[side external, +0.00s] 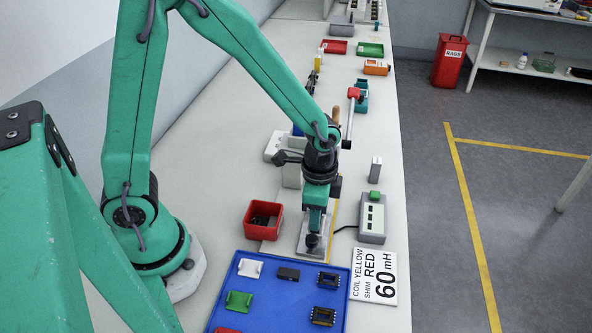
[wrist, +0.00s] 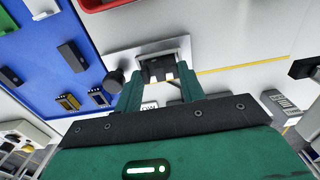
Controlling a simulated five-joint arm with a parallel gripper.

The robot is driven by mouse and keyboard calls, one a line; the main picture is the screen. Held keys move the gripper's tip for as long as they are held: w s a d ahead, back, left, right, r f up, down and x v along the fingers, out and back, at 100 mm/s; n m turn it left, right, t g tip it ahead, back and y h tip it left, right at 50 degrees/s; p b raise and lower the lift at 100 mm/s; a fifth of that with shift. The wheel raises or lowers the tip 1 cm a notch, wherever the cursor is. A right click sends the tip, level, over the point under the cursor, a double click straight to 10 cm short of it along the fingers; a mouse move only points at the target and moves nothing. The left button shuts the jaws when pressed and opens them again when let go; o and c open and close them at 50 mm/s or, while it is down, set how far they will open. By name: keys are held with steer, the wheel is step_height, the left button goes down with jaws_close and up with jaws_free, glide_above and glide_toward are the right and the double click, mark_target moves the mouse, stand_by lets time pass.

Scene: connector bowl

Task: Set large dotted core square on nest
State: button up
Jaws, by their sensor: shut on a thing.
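My gripper (side external: 312,238) points down over a pale grey metal plate (side external: 302,248), which looks like the nest. In the wrist view its two green fingers (wrist: 160,82) are closed on a dark piece, likely the core (wrist: 155,68), with light gaps between its legs. The plate (wrist: 122,58) lies behind and around it there. I cannot tell whether the piece touches the plate or is square to it. No dots can be made out on it. In the side view the fingers and wrist largely hide it.
A blue tray (side external: 257,318) in front holds white, green and dark parts and coils. A red bin (side external: 254,227) stands left of the plate, a grey box with a green button (side external: 372,222) right of it. A printed card (side external: 374,276) lies front right.

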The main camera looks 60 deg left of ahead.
stand_by(0.3)
steer(key=o, duration=1.1)
steer(key=shift+c, duration=0.2)
steer(key=shift+r, duration=0.1)
steer(key=shift+r, duration=3.75)
steer(key=shift+r, duration=0.1)
